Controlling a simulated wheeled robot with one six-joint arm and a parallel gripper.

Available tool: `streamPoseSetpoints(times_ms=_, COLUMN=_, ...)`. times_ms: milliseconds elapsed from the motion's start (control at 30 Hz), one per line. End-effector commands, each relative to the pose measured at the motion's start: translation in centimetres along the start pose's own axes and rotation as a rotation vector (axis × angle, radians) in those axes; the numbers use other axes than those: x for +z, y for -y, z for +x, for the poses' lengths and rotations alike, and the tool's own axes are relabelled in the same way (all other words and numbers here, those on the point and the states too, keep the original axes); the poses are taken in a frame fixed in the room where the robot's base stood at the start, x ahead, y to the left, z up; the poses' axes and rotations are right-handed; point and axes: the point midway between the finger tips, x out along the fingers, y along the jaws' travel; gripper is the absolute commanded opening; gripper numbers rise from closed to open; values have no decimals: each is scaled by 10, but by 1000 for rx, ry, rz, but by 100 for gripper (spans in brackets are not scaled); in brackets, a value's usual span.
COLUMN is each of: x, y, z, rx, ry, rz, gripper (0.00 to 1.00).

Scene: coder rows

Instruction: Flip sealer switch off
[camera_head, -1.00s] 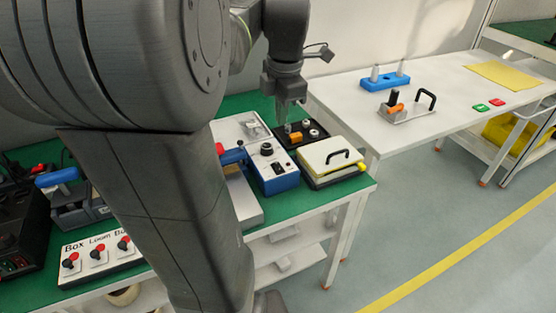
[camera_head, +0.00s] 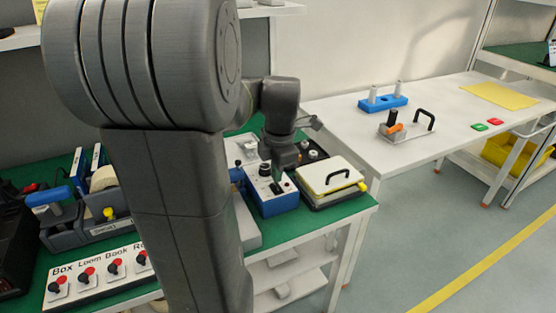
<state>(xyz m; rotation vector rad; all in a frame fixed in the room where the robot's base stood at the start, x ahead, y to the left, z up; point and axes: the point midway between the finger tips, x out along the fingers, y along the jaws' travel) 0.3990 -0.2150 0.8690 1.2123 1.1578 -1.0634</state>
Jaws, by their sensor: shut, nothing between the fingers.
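The blue box with a white top (camera_head: 276,206) stands on the green bench and looks like the sealer's control unit. A round black knob (camera_head: 265,168) is on its top panel. My gripper (camera_head: 277,187) is shut and empty, pointing down at the front part of the panel. Its fingertips are at or just above the area of the black switch. They hide the switch, so I cannot tell its position or whether they touch it.
A cream-lidded case with a black handle (camera_head: 333,175) sits close on the right. My arm hides much of the bench on the left. A row of red-and-black levers on a labelled white panel (camera_head: 95,278) is front left. A white table (camera_head: 440,105) stands at right.

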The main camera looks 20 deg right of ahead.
Motion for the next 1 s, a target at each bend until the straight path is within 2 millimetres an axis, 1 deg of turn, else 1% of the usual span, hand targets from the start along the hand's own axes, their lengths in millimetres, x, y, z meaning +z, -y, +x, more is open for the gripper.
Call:
streamPoseSetpoints(times_ms=33, x=0, y=0, z=7, rx=-1, ry=-1, rz=0, gripper=0)
streamPoseSetpoints(times_ms=200, x=0, y=0, z=16, rx=0, ry=0, rz=0, gripper=0)
streamPoseSetpoints(times_ms=533, x=0, y=0, z=16, rx=0, ry=0, rz=0, gripper=0)
streamPoseSetpoints(times_ms=667, x=0, y=-2, z=16, rx=-26, ry=-2, rz=-1, gripper=0)
streamPoseSetpoints(times_ms=833, x=-1, y=-4, z=21, rx=-101, ry=-4, rz=-2, gripper=0)
streamPoseSetpoints(times_ms=1000, x=-1, y=-7, z=28, rx=-104, ry=-5, rz=0, gripper=0)
